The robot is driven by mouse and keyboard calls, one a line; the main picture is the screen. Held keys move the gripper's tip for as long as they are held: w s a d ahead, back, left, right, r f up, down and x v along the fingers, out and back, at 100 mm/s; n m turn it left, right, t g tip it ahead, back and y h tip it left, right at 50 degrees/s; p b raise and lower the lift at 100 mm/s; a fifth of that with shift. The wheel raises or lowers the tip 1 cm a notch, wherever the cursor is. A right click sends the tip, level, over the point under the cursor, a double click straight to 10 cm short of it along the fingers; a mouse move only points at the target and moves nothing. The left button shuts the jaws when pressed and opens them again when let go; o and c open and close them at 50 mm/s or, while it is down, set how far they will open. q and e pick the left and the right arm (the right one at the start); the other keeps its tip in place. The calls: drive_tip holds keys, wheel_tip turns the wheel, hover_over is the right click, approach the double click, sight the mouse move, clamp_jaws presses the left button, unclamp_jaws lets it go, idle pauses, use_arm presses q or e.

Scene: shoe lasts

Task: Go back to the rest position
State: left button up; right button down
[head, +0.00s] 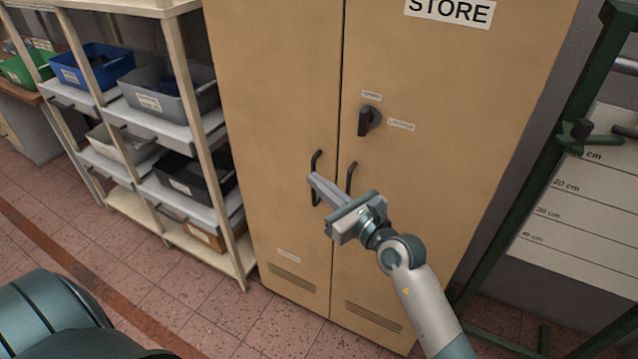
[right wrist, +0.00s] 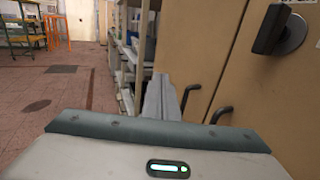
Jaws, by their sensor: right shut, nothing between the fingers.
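My right gripper (head: 314,182) reaches in from the lower right of the head view, in front of a tan store cabinet (head: 275,110). Its fingers are together and hold nothing. In the picture the fingertips overlap the left door's black handle (head: 317,162); I cannot tell whether they touch it. In the right wrist view the shut fingers (right wrist: 160,95) point forward, with the cabinet handles to their right. The right door's handle (head: 351,177) is just right of the fingers. Both cabinet doors look shut. My left gripper is not in view.
A dark rotary latch (head: 369,120) sits on the right door. A shelf rack (head: 207,140) with several bins stands left of the cabinet. A green frame (head: 535,170) with a marked white board stands at right. The tiled floor at lower left (head: 150,270) is mostly open.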

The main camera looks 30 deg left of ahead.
idle(0.6)
